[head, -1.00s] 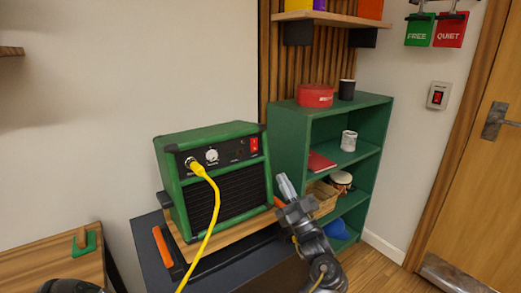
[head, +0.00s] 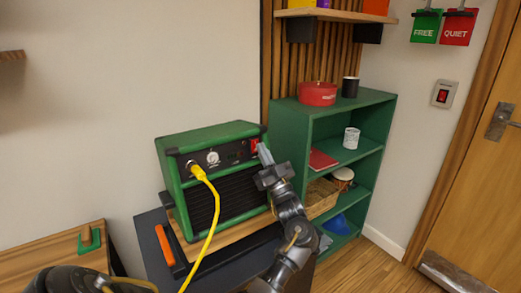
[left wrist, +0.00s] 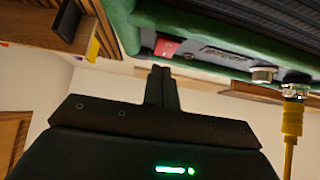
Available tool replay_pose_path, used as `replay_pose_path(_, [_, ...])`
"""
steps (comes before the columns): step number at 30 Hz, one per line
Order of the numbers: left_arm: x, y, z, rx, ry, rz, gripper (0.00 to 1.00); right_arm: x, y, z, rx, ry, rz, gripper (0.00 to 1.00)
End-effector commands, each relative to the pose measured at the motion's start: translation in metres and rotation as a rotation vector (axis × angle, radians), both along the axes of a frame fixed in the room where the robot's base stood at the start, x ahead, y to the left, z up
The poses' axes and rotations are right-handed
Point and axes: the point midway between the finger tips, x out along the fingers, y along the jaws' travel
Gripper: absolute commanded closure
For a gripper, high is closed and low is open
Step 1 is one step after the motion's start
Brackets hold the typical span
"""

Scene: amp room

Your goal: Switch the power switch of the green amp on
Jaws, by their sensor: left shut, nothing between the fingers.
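The green amp (head: 215,180) stands on a wooden board on a dark stand, its control panel facing me. The red power switch (head: 255,145) is at the panel's right end, partly hidden by my left gripper (head: 265,153). The gripper is shut and empty, its tips just in front of the switch. In the left wrist view, the fingertips (left wrist: 161,72) point at the red switch (left wrist: 166,47) on the amp (left wrist: 230,30). I cannot tell whether they touch it or which way the switch is tilted. My right gripper is not in view.
A yellow cable (head: 212,215) plugs into the amp's panel and hangs down its front. A green shelf (head: 290,130) stands close on the right. An orange object (head: 165,246) lies on the stand's left side. Wooden floor is free at the right.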

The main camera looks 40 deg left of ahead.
Motion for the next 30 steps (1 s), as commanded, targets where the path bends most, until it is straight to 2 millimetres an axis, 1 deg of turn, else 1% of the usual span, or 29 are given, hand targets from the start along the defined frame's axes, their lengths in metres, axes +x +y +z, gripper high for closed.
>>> replay_pose_path(1, [0.001, 0.004, -0.001, 0.001, -0.001, -0.001, 1.00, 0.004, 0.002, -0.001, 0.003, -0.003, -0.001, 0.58])
replay_pose_path(5, [0.003, 0.008, -0.001, 0.000, 0.000, -0.004, 1.00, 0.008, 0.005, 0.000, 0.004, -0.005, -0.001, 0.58])
replay_pose_path(15, [0.005, 0.007, 0.000, -0.001, -0.001, -0.008, 1.00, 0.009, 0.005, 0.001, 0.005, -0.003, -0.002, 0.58])
replay_pose_path(18, [0.005, 0.009, 0.004, -0.021, 0.004, -0.007, 1.00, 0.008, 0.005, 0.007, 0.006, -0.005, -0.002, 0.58])
replay_pose_path(20, [0.005, 0.012, 0.008, -0.056, 0.013, -0.007, 1.00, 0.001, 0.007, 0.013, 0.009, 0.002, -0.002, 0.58])
replay_pose_path(21, [0.005, 0.012, 0.001, -0.048, 0.013, -0.005, 1.00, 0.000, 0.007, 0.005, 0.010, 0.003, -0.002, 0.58])
replay_pose_path(30, [0.004, 0.013, 0.001, -0.046, 0.013, -0.003, 1.00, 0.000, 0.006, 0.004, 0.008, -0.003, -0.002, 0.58])
